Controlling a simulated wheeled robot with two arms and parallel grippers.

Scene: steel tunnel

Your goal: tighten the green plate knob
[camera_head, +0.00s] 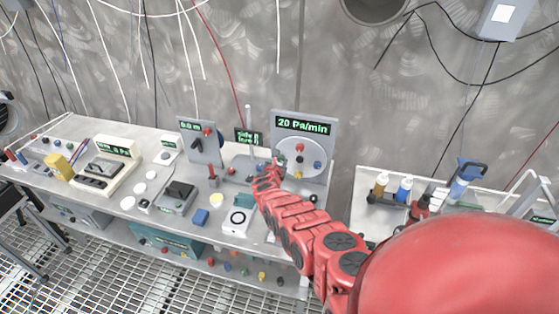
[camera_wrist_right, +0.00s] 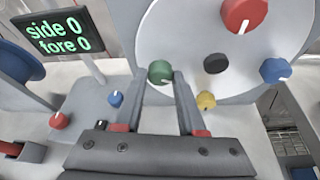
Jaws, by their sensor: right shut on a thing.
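The green plate knob (camera_wrist_right: 160,72) sits near the left rim of a round white plate (camera_wrist_right: 190,35) in the right wrist view. It has a white mark on its lower part. My right gripper (camera_wrist_right: 160,80) has one finger on each side of the knob and is shut on it. In the head view my red right arm reaches in from the lower right, and the right gripper (camera_head: 272,170) is at the left side of the plate (camera_head: 300,159). The knob is hard to make out there. My left gripper is not in view.
The plate also bears a red knob (camera_wrist_right: 243,14), a blue knob (camera_wrist_right: 275,70), a yellow knob (camera_wrist_right: 205,100) and a black hub (camera_wrist_right: 215,63). Above it a display (camera_head: 303,126) reads 20 Pa/min. A small screen (camera_wrist_right: 58,33) stands left of the plate. Several devices crowd the bench (camera_head: 105,213).

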